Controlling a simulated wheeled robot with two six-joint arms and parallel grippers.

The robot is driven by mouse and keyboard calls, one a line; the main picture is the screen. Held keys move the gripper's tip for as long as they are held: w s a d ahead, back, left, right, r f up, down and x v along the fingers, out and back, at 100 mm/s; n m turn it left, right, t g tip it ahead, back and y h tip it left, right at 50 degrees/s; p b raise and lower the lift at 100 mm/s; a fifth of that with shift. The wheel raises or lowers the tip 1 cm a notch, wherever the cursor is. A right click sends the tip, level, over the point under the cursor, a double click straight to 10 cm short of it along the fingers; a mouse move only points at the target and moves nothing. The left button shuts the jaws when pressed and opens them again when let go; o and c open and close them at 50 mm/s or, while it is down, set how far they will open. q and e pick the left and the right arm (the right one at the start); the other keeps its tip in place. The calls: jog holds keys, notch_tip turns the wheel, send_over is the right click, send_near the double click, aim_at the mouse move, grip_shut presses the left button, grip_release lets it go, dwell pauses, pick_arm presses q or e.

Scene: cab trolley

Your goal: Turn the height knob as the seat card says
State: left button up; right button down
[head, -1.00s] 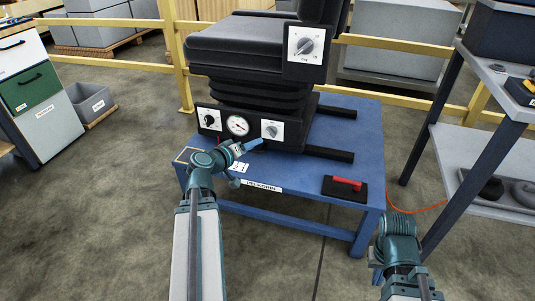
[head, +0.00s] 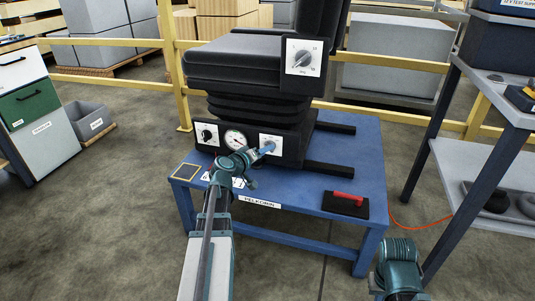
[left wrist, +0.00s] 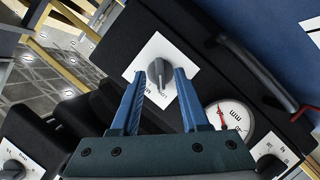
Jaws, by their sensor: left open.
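The seat (head: 245,70) stands on the blue table. On its base front, a grey knob (left wrist: 160,73) on a white plate sits just ahead of my left gripper (left wrist: 160,92). The plate's lettering is too small to read surely. The blue fingers are open, one on each side of the knob in the left wrist view; I cannot tell whether they touch it. In the head view my left gripper (head: 266,150) covers part of that plate. A white card (head: 238,182) lies on the table, partly hidden by my arm and unreadable. My right gripper does not show, only its arm.
A round gauge (head: 235,139) and a black knob (head: 206,134) are left of the grey knob. A larger dial (head: 303,58) is on the seat's side. A red-handled black block (head: 346,202) lies on the table (head: 300,205). A shelf rack (head: 500,120) stands right.

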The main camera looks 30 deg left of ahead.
pick_arm(q)
jog(key=shift+x, duration=1.25)
grip_shut()
